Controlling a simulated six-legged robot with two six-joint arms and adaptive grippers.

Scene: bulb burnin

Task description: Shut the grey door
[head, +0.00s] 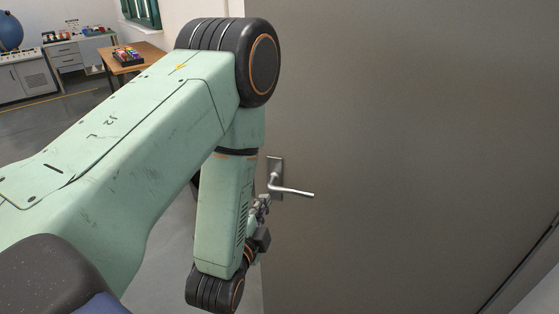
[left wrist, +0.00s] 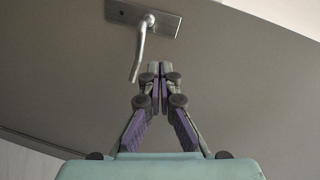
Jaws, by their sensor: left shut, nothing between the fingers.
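The grey door (head: 420,120) fills the right half of the head view. Its silver lever handle (head: 293,191) sits near the door's left edge on a small plate. My left gripper (head: 267,200) is near that edge, just left of and below the handle, partly hidden by my own arm. In the left wrist view the gripper (left wrist: 159,68) is shut and empty. The handle (left wrist: 143,45) shows just beyond its fingertips, with the grey door (left wrist: 70,80) behind. I cannot tell whether the fingertips touch the handle or door. My right gripper is not in view.
Past the door's left edge, a room opens with a wooden table (head: 135,60) holding colourful items. Grey cabinets (head: 25,78) and a workbench (head: 78,50) stand at the far left. The grey floor (head: 50,135) between is clear. My left arm covers much of the left half.

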